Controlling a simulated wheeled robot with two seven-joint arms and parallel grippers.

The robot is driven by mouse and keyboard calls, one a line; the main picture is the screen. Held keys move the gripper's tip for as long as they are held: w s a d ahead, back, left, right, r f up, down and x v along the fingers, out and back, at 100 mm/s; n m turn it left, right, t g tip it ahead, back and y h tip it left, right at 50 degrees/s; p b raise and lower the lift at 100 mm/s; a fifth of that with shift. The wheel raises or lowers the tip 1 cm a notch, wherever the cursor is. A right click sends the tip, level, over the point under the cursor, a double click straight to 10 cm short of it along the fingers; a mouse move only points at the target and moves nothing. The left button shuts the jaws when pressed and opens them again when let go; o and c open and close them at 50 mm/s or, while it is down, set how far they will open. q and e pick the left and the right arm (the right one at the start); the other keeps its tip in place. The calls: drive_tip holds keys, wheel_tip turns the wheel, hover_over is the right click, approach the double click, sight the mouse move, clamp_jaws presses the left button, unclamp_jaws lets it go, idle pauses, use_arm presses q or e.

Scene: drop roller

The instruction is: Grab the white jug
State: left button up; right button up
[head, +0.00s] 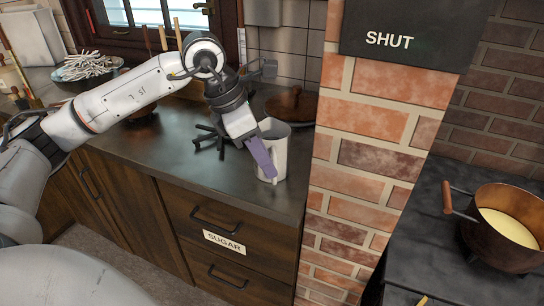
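The white jug (279,147) stands upright on the dark counter, near the brick pillar. My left gripper (263,160) reaches down to the jug from above and left. One purple finger lies across the jug's near left side and covers part of it. The other finger is hidden, so I cannot tell if the gripper is open or closed on the jug. My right gripper is not in view.
A black trivet-like stand (208,136) and a brown lidded pot (291,104) are close by. The brick pillar (355,180) rises to the right. A copper pot (508,228) stands beyond it.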

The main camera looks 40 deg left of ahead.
use_arm(q)
drive_tip(key=x, duration=0.4)
clamp_jaws()
drive_tip(key=shift+r, duration=0.1)
idle(1.2)
drive_tip(key=shift+w+r, duration=0.1)
